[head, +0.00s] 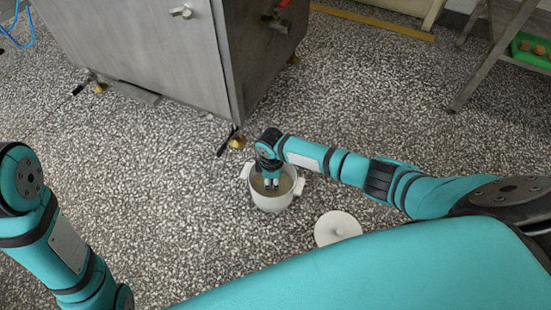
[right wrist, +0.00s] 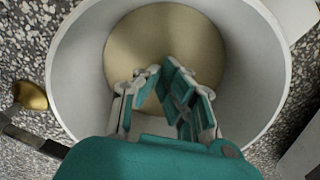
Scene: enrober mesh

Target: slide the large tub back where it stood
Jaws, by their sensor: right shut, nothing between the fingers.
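The large tub (head: 272,204) is a white round pot with a block handle on each side. It stands upright and uncovered on the speckled floor near the steel cabinet's corner. Its wall (right wrist: 245,75) rings the right wrist view, with a tan inside bottom. My right gripper (head: 271,185) points down into the tub's mouth, with its fingers shut and empty. The fingertips (right wrist: 158,70) show against the tan bottom; how deep they reach and whether they touch the tub, I cannot tell. My left arm is at the left, its gripper out of view.
A white round lid with a knob (head: 338,228) lies on the floor to the right of the tub. A steel cabinet (head: 150,50) on brass feet (head: 237,142) stands behind it. A metal stand with a green tray (head: 530,50) is at the upper right. Floor left of the tub is clear.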

